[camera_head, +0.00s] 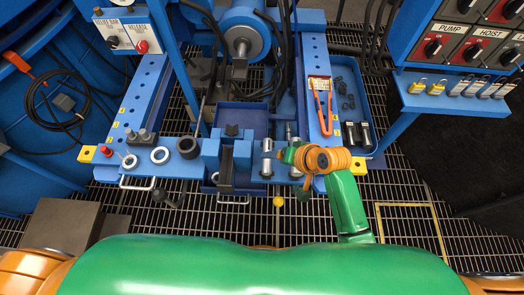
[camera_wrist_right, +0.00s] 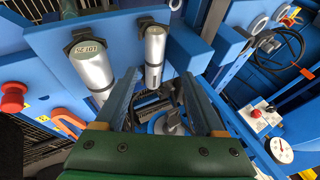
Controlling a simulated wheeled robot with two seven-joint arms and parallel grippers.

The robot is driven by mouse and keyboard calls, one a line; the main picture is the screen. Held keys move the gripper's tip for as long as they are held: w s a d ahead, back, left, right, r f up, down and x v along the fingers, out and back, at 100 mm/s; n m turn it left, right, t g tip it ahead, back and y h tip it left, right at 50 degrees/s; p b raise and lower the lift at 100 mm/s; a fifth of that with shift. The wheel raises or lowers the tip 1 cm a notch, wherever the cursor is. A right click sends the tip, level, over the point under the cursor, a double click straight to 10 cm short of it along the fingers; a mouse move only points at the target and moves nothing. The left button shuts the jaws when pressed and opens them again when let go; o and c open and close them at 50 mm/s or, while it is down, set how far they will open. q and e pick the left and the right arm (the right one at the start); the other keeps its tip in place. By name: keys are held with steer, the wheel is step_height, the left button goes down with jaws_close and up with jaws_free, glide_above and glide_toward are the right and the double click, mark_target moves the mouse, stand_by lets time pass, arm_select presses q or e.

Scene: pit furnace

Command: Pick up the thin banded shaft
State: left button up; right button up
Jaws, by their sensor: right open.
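My left gripper is not in view.
The blue bench (camera_head: 178,168) carries metal rings (camera_head: 159,155) and a blue block fixture (camera_head: 226,160) left of the cylinders. Grating floor is in front.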

mark_target(269, 161)
steer(key=x, duration=0.2)
steer(key=b+x, duration=0.1)
steer(key=x, duration=0.1)
steer(key=f+b+x, duration=0.1)
steer(key=shift+s+d+f, duration=0.25)
steer(key=shift+w+a, duration=0.1)
steer(key=shift+c, duration=0.4)
jaws_close()
steer(key=shift+r, duration=0.1)
stand_by(0.5)
